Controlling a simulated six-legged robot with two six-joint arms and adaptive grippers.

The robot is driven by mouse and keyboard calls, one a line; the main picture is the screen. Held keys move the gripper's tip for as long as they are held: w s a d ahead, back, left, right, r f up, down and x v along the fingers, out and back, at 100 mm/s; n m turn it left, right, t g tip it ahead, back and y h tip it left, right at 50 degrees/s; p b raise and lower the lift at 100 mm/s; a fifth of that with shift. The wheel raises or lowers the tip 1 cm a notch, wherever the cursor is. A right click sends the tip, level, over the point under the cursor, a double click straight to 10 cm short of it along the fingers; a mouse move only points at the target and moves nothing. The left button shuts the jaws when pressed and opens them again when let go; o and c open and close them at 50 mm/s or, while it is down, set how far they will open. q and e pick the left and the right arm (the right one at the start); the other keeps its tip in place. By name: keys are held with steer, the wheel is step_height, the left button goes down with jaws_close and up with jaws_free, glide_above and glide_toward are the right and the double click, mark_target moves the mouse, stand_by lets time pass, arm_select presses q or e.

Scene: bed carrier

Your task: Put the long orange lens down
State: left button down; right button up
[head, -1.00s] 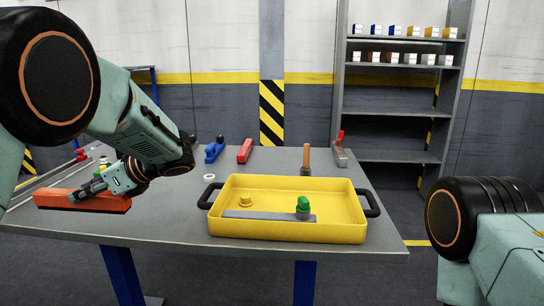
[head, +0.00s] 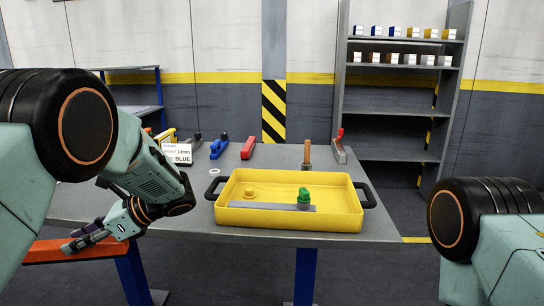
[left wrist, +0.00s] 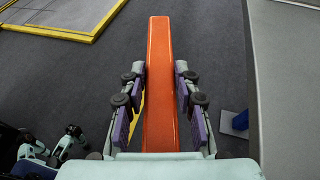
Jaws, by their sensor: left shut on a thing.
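The long orange lens (head: 72,252) is a straight orange bar in my left gripper (head: 74,244), at the lower left of the head view. In the left wrist view, the lens (left wrist: 160,75) runs lengthwise between the two purple-padded fingers and points away from the camera. My left gripper is shut on it. Grey floor shows below the lens there, so it is held out beyond the table's edge. My right gripper is out of view.
The grey table (head: 190,232) holds a yellow tray (head: 290,226) with a green-knobbed grey bar inside. Behind it stand a blue tool (head: 219,148), a red block (head: 248,148), a wooden-handled tool (head: 307,152) and a sign (head: 176,153). The table edge (left wrist: 252,85) lies right of the lens.

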arm_select(q)
steer(key=s+d+f+n+g+h, duration=0.7)
steer(key=s+d+f+n+g, duration=0.2)
steer(key=s+f+n, duration=0.15)
steer(key=d+r+n+t+h+p, duration=0.1)
steer(key=d+r+n+t+h, duration=0.1)
steer(key=d+n+t+h, duration=0.7)
steer(key=d+r+n+t+h, duration=0.35)
steer(key=n+h, duration=0.75)
steer(key=n, duration=0.4)
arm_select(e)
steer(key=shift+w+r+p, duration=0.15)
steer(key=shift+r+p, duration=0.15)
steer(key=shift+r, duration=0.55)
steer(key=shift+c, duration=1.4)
arm_select(q)
step_height(320, 180, down, 7)
steer(key=s+n+t+y, duration=0.2)
steer(key=n+t+y, duration=0.1)
steer(key=n+t, duration=0.3)
steer(key=shift+a+t, duration=0.35)
steer(key=shift+t, duration=0.4)
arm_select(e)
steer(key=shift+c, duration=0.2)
